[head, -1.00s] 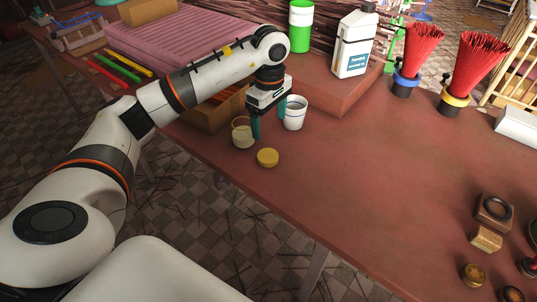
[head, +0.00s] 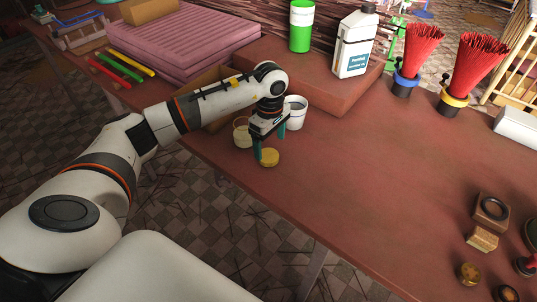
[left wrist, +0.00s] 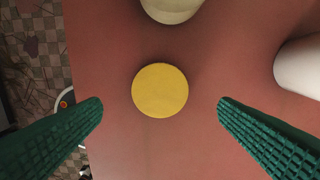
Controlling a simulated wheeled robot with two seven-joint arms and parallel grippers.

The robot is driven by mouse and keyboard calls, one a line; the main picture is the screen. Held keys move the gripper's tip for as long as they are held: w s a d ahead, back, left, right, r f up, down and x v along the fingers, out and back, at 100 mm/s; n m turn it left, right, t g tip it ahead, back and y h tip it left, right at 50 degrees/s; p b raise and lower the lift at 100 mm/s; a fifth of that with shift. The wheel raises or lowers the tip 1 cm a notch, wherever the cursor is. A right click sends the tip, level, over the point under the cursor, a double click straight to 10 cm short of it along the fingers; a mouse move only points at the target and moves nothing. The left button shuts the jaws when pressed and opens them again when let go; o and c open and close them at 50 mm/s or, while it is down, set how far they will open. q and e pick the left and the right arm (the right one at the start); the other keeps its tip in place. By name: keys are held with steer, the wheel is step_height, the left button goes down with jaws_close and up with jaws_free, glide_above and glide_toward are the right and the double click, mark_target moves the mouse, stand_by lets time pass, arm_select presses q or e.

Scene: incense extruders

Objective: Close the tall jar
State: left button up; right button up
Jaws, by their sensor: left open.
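A round yellow lid (head: 270,158) lies flat on the red-brown table near its front edge. In the left wrist view the lid (left wrist: 160,90) lies between and just beyond my green fingers. A glass jar (head: 242,133) with pale contents stands just behind and left of the lid, partly hidden by my gripper in the head view. Its pale side shows at the top of the left wrist view (left wrist: 172,8). My left gripper (head: 272,142) is open and empty, above the lid, its fingers pointing down. My right gripper is not in view.
A white cup (head: 295,112) stands close behind my left gripper. A white bottle (head: 355,42) and a green-and-white can (head: 301,25) stand farther back. Red incense bundles (head: 415,52) stand at the back right. The middle of the table is clear.

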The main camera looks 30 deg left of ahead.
mark_target(268, 155)
arm_select(q)
steer(key=shift+a+f+p, duration=0.15)
steer(key=shift+f+p, duration=0.15)
steer(key=shift+f, duration=0.9)
steer(key=shift+a+f+p, duration=0.1)
steer(key=shift+f+p, duration=0.2)
steer(key=shift+f, duration=0.85)
steer(key=c, duration=1.1)
